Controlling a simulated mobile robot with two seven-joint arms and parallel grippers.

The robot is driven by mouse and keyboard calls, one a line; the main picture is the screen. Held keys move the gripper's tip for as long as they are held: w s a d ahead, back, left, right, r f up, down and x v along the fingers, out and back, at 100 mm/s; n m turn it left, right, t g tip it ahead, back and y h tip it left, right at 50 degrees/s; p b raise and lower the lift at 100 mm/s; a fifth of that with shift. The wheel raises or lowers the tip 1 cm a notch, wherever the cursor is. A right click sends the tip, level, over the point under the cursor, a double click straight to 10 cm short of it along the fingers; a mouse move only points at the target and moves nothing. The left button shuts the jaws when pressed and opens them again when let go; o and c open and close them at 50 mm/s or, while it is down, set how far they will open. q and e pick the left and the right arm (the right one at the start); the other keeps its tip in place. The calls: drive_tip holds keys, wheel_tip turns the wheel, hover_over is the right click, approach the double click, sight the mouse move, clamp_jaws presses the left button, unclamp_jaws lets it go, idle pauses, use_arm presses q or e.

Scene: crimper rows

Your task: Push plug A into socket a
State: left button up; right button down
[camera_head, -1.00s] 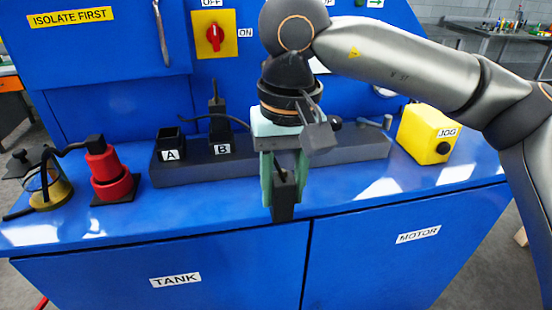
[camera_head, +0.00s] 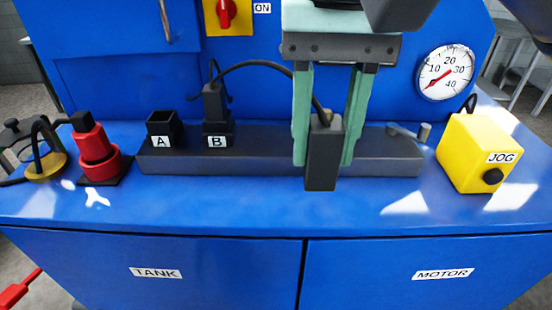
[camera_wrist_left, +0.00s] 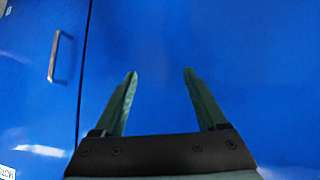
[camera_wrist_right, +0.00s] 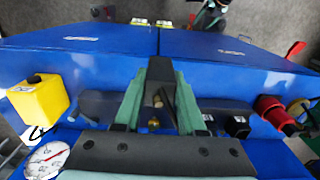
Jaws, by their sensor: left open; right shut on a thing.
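My right gripper (camera_head: 323,150) is shut on a black plug (camera_head: 321,170); no letter shows on it. It holds the plug upright in front of the dark rail, right of socket B. The plug also shows between the fingers in the right wrist view (camera_wrist_right: 159,72). Socket a is the black square holder labelled A (camera_head: 164,128) on the rail's left end. It looks empty, with its top open. A black cord arcs from near B to the held plug. My left gripper (camera_wrist_left: 160,76) is open and empty before blue panels; it is not in the head view.
Socket B (camera_head: 218,141) beside A holds another black plug (camera_head: 213,102). A red device (camera_head: 95,150) stands left of the rail (camera_head: 265,160), a yellow JOG box (camera_head: 480,150) right of it. A gauge (camera_head: 446,71) is behind. The bench's front strip is clear.

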drive_tip(key=w+d+f, duration=0.2)
drive_tip(key=w+f, duration=0.1)
drive_tip(key=w+d+f, duration=0.2)
drive_tip(key=w+f, duration=0.1)
drive_tip(key=w, duration=0.1)
drive_tip(key=w+d+f+p, duration=0.1)
drive_tip(key=w+d+f, duration=0.1)
drive_tip(key=w+f, duration=0.1)
drive_tip(key=shift+w+d, duration=0.4)
drive_tip(key=shift+w, duration=0.25)
drive_tip(key=f, duration=0.3)
drive_tip(key=shift+w+d+f, duration=0.1)
drive_tip(key=shift+w+d, duration=0.1)
drive_tip(key=shift+w, duration=0.1)
drive_tip(key=shift+f, duration=0.3)
drive_tip(key=shift+f, duration=0.2)
drive_tip(key=c, duration=0.5)
unclamp_jaws()
drive_tip(key=shift+r, duration=0.15)
